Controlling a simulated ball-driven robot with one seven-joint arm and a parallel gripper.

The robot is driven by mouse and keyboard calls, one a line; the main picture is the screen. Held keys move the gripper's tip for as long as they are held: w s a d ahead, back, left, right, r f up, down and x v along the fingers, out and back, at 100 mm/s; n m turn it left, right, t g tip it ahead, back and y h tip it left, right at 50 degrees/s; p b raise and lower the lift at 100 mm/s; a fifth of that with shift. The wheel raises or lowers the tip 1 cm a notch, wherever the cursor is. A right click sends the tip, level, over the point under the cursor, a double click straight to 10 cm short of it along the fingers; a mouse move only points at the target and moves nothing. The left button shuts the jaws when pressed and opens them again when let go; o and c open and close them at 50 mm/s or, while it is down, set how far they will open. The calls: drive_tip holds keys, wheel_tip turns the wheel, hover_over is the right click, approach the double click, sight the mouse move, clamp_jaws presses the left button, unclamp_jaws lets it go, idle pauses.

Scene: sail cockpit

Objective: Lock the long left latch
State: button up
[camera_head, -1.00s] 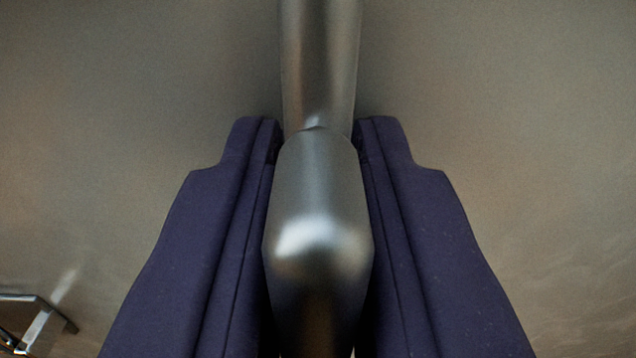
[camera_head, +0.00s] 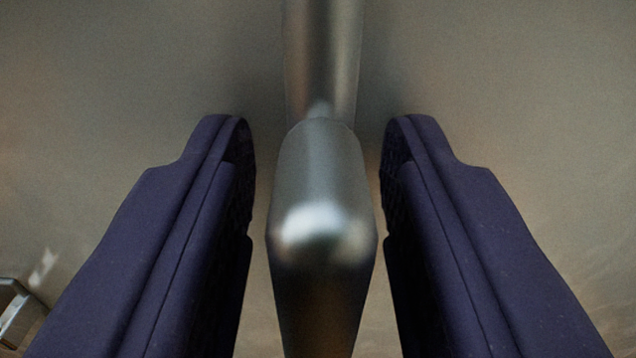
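A long metal latch handle (camera_head: 322,190) runs down the middle of the head camera view, with a thinner bar (camera_head: 321,55) at the top and a thicker rounded part below. My gripper (camera_head: 318,150) has two dark purple fingers, one on each side of the handle. The fingers are open, with a visible gap between each finger and the metal. The handle's lower end leaves the bottom of the picture. Whatever the latch fastens to is not visible.
A plain grey-brown metallic surface (camera_head: 520,100) fills the background behind the handle. A small metal fitting (camera_head: 14,310) shows at the lower left edge, partly cut off. No other obstacle shows near the fingers.

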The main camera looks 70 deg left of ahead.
drive_tip(key=p+v, duration=0.1)
drive_tip(key=v, duration=0.7)
